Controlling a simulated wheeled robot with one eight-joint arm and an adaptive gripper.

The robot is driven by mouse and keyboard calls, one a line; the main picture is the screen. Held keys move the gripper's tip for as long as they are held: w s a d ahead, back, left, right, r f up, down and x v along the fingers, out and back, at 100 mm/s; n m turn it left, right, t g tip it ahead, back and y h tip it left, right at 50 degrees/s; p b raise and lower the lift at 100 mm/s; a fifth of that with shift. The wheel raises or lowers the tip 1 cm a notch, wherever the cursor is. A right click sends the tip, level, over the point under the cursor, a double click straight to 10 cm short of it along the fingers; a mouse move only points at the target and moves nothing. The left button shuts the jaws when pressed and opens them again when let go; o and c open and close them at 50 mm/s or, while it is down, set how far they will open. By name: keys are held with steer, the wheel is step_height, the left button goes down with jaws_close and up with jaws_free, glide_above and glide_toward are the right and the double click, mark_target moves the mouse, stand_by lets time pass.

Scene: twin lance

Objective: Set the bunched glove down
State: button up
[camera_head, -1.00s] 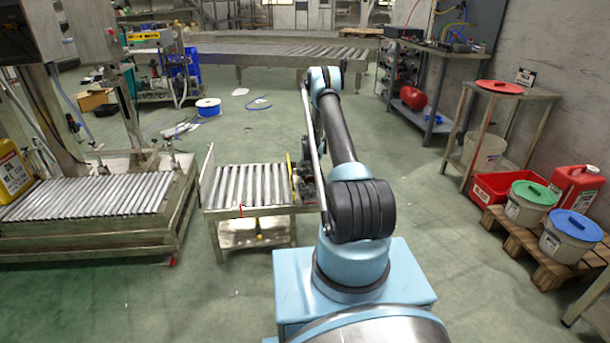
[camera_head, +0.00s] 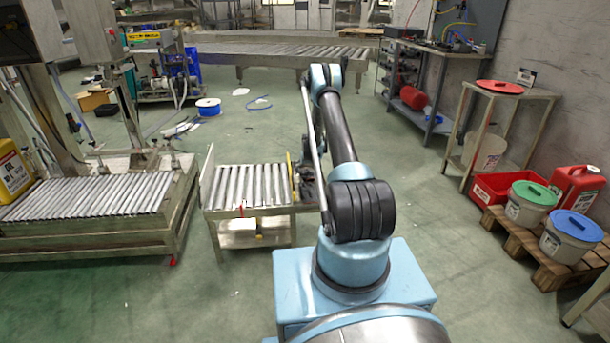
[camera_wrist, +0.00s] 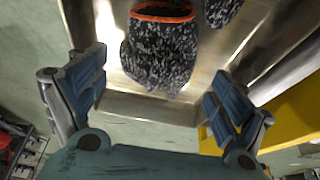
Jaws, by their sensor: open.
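A bunched dark grey speckled glove (camera_wrist: 160,52) with an orange cuff edge lies on a metal surface in the wrist view. A second speckled grey piece (camera_wrist: 222,10) shows at the top edge; I cannot tell if it is part of the same glove. My gripper (camera_wrist: 156,86) is open, with its blue-padded fingers on either side, and the glove is ahead of and between them, apart from both pads. In the head view my gripper is mostly hidden behind my arm, by the right end of the small roller table (camera_head: 245,207). The glove cannot be made out there.
A yellow part (camera_wrist: 285,115) stands close beside the right finger in the wrist view. A larger roller conveyor (camera_head: 90,195) is at left. Green floor is clear between.

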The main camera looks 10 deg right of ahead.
steer(key=s+f+v, duration=0.1)
steer(key=s+v, duration=0.2)
steer(key=v, duration=3.1)
steer(key=s+r+g, duration=0.1)
steer(key=s+r, duration=1.1)
steer(key=s, duration=0.5)
steer(key=s+r, duration=0.3)
steer(key=s, duration=1.9)
steer(key=s+f, duration=0.3)
steer(key=s, duration=0.5)
steer(key=s+a+f+g, duration=0.1)
steer(key=s+f, duration=0.3)
steer(key=s, duration=0.5)
steer(key=shift+a+f, duration=0.1)
steer(key=shift+w+f, duration=0.2)
steer(key=shift+w, duration=0.3)
